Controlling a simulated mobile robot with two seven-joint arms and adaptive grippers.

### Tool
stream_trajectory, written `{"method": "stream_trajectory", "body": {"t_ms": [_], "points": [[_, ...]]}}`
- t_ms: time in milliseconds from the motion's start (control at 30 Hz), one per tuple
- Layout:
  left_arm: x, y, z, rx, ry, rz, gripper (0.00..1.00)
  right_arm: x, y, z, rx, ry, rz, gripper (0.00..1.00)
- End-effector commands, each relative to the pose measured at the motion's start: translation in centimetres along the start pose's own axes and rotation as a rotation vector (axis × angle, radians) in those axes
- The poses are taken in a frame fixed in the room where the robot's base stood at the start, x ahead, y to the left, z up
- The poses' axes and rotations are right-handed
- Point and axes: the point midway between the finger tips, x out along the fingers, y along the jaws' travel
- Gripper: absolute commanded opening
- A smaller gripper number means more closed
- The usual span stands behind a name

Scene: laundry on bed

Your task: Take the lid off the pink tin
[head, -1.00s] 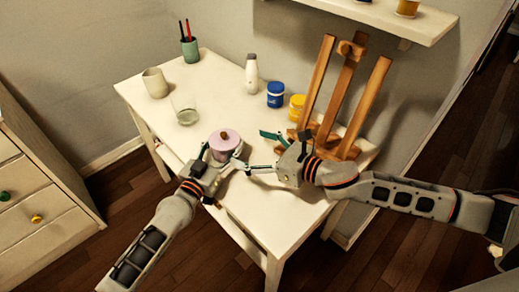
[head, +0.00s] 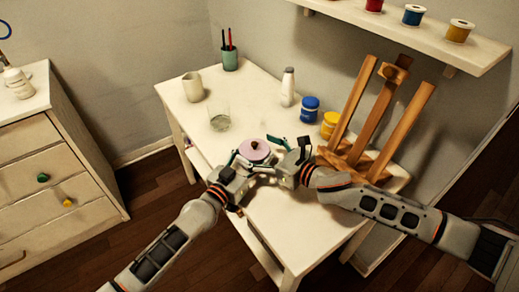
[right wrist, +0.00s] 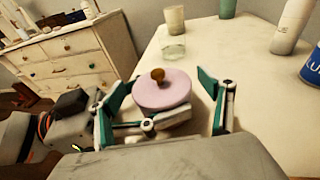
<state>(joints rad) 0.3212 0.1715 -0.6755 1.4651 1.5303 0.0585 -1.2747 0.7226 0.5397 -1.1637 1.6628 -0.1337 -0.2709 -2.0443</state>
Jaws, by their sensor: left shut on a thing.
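The pink tin (head: 254,151) stands near the front edge of the white table, its lid on, with a small brown knob on top. In the right wrist view the lid (right wrist: 168,96) and knob (right wrist: 157,75) show clearly; the tin's side is mostly hidden. My left gripper (head: 240,164) is shut on the tin from the left. My right gripper (head: 270,158) is open at the tin's right side. In the right wrist view its fingers (right wrist: 162,112) are spread either side of the lid; I cannot tell whether they touch it.
A clear glass (head: 219,118), a cream cup (head: 193,87) and a green pen holder (head: 230,58) stand behind. A white bottle (head: 288,87), blue jar (head: 309,109), yellow jar (head: 331,124) and wooden easel (head: 376,118) stand at the back right. The table's front right is clear.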

Motion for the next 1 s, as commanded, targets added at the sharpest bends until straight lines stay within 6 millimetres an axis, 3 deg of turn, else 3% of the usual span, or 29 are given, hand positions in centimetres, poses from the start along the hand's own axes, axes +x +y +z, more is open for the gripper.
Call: {"method": "stream_trajectory", "body": {"t_ms": [33, 133, 1000], "points": [[-0.01, -0.01, 0.03, 0.000, 0.000, 0.000, 0.18, -0.01, 0.00, -0.02, 0.000, 0.000, 0.000, 0.63], [-0.01, -0.01, 0.03, 0.000, 0.000, 0.000, 0.18, -0.02, -0.01, -0.02, 0.000, 0.000, 0.000, 0.38], [-0.01, 0.05, 0.03, 0.000, 0.000, 0.001, 0.18, -0.04, -0.05, 0.10, 0.000, 0.000, -0.001, 0.38]]}}
